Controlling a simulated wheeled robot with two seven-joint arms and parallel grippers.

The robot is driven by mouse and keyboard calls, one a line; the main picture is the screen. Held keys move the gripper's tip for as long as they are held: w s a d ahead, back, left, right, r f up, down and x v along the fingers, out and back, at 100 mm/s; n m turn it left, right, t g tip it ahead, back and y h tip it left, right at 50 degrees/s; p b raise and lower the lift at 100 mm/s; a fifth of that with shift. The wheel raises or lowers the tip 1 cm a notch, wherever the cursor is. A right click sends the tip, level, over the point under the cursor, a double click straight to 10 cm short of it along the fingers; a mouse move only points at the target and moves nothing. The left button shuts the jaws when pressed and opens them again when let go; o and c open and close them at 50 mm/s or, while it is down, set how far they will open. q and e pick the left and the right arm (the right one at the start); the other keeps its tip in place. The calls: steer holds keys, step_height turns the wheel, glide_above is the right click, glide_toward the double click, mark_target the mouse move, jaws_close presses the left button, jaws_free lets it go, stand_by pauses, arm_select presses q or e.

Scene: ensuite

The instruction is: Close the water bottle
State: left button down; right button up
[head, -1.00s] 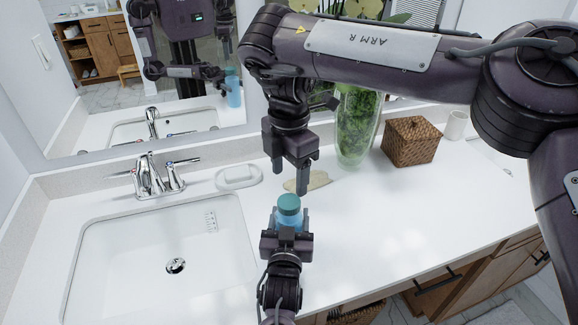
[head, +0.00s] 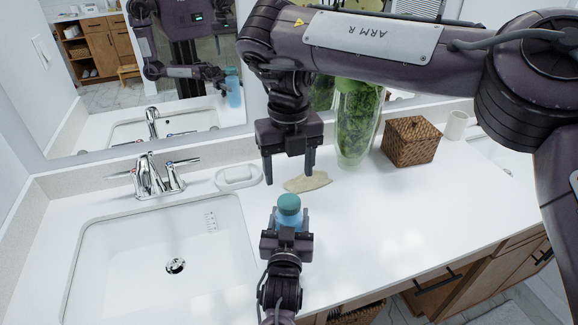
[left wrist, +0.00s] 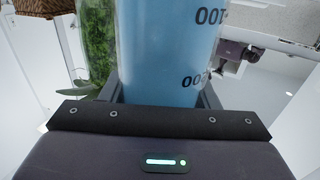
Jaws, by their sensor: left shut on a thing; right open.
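The blue water bottle (head: 289,216) stands upright at the front of the counter with a teal cap (head: 289,204) on its top; how tightly the cap sits cannot be told. My left gripper (head: 288,228) is shut around the bottle's body from the front. In the left wrist view the blue bottle (left wrist: 168,50) with dark volume marks fills the space between the fingers. My right gripper (head: 289,180) is open and empty, pointing down above the counter, above and behind the cap in the picture and apart from it.
A pale flat piece (head: 308,182) and a white soap dish (head: 238,177) lie behind the bottle. A glass vase of greenery (head: 357,125) and a wicker basket (head: 411,141) stand at the back right. The sink (head: 165,255) is at left. The counter right of the bottle is clear.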

mark_target(289, 201)
steer(key=shift+f, duration=4.05)
steer(key=c, duration=1)
steer(key=m, duration=0.8)
steer(key=o, duration=1.1)
steer(key=shift+r, duration=0.1)
